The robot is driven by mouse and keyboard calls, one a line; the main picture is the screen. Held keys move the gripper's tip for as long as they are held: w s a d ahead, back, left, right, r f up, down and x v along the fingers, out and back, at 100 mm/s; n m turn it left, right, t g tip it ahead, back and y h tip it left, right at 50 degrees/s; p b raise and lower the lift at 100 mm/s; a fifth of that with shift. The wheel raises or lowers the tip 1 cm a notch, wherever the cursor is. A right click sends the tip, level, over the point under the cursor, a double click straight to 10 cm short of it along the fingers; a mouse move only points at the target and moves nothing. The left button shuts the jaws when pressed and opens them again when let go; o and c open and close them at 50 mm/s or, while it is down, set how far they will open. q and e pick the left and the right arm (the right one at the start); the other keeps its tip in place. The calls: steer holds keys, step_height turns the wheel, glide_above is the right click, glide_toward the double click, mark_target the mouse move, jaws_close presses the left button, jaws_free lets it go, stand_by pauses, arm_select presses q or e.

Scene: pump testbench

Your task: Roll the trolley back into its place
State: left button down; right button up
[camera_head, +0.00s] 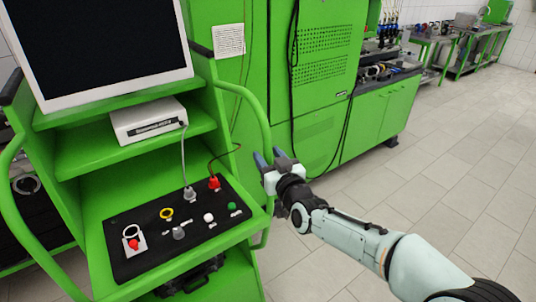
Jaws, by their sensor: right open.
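The green trolley (85,220) stands at the left of the head view. It carries a monitor on top, a white box on its middle shelf and a black control panel on its lower shelf. A curved green handle (262,125) runs down its right side. My right gripper (270,157) is open at this handle, with its dark fingers by the rail. I cannot tell whether the fingers touch it. My left gripper is not in view.
A tall green cabinet (322,75) stands behind the trolley. A green workbench (375,115) with parts adjoins it, and more benches (470,45) stand at the back right. The tiled floor (440,170) at the right is clear.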

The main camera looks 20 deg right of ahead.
steer(key=shift+w, duration=0.35)
jaws_close()
stand_by(1.3)
